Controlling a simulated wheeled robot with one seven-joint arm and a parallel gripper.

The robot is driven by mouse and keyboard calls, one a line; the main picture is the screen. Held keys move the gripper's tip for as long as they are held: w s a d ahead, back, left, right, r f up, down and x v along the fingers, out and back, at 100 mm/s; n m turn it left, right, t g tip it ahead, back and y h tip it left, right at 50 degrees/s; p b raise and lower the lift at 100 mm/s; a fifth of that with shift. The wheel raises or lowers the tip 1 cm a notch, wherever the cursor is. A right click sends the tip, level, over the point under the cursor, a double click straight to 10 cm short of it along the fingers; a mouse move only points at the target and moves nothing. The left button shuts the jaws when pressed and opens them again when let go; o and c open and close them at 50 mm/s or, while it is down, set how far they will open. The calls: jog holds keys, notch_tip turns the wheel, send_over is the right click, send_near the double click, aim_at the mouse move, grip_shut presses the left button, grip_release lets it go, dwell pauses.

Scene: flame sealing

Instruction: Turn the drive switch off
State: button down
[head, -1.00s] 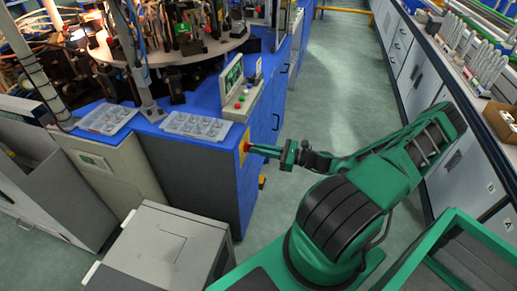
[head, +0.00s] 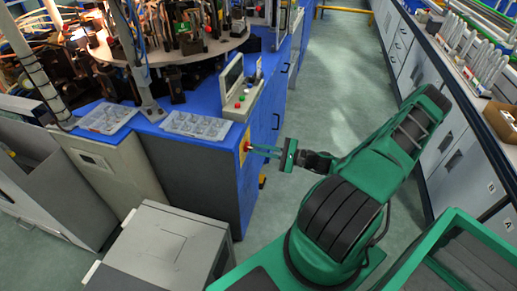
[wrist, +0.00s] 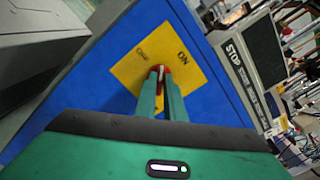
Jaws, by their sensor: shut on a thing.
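The drive switch is a red knob (wrist: 160,70) on a yellow plate (wrist: 132,74) on the blue cabinet's side. The plate carries an ON label (wrist: 183,57) and an off label (wrist: 141,53), both tilted in the wrist view. My gripper (wrist: 161,82) is shut on the red knob, one green finger on each side. The fingers partly hide the knob, and its exact pointing direction is hard to tell. In the head view my gripper (head: 250,149) reaches the yellow plate (head: 243,148) from the right, its two fingers one above the other.
A control panel (head: 240,100) with a screen (head: 232,78) stands on the blue cabinet (head: 200,180) above the switch. Clear trays (head: 196,125) lie on its top. A grey box (head: 160,250) stands in front. The aisle floor (head: 335,80) behind my arm is free.

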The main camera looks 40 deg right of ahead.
jog(key=n, duration=0.5)
jog(key=shift+w+n, duration=0.1)
jog(key=shift+n, duration=0.2)
jog(key=shift+f+n, duration=0.15)
jog(key=shift+n, duration=1.65)
jog(key=c, duration=1.8)
grip_release()
jog(key=shift+f, duration=0.1)
jog(key=shift+c, duration=0.2)
jog(key=shift+s, duration=0.2)
jog(key=v, duration=1)
jog(key=shift+s+d, duration=0.2)
jog(key=shift+d, duration=0.05)
